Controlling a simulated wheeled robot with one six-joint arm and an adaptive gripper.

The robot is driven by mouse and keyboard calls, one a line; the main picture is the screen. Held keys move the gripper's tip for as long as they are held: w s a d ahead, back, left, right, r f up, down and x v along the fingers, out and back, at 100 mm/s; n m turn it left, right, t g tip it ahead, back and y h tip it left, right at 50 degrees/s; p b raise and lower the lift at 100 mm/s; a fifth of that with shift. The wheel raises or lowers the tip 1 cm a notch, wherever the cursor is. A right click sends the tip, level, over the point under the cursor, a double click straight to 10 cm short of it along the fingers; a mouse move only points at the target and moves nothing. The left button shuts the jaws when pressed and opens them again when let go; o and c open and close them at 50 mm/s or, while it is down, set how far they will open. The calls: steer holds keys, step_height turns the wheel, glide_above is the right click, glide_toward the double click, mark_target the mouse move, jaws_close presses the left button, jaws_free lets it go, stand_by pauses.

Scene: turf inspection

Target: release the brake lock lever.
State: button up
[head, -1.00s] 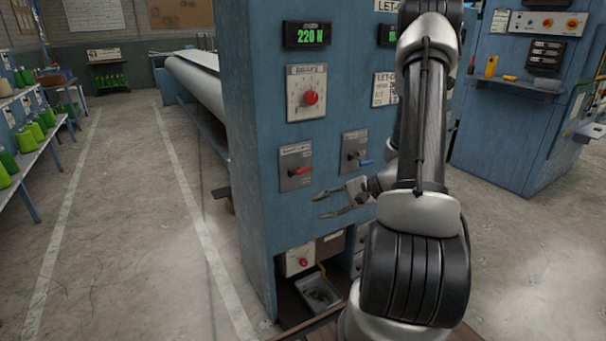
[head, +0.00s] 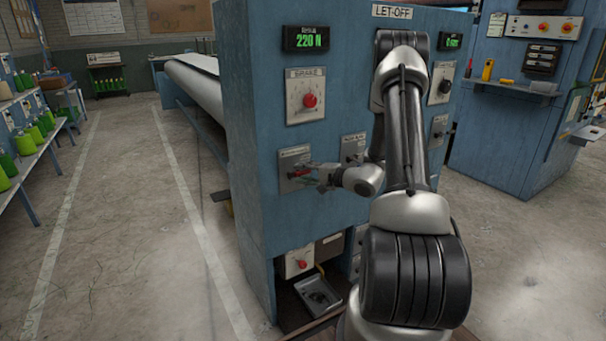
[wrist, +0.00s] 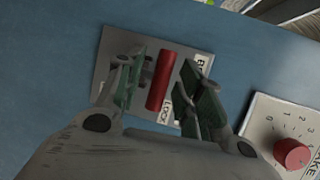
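The brake lock lever is a red handle on a grey plate on the front of the blue cabinet. In the head view the plate (head: 292,160) is partly covered by my gripper (head: 301,173). In the wrist view the red lever (wrist: 160,82) lies between the two fingers of my gripper (wrist: 163,88), with a visible gap on each side. The gripper is open around the lever. The plate's lettering is partly hidden by the fingers.
A brake dial with a red knob (head: 310,100) sits above the lever plate and shows in the wrist view (wrist: 292,153). A second lever plate (head: 352,148) is just right of my gripper.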

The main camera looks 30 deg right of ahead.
steer(key=shift+w+a, duration=0.15)
steer(key=shift+w, duration=0.1)
steer(key=shift+c, duration=0.2)
jaws_close()
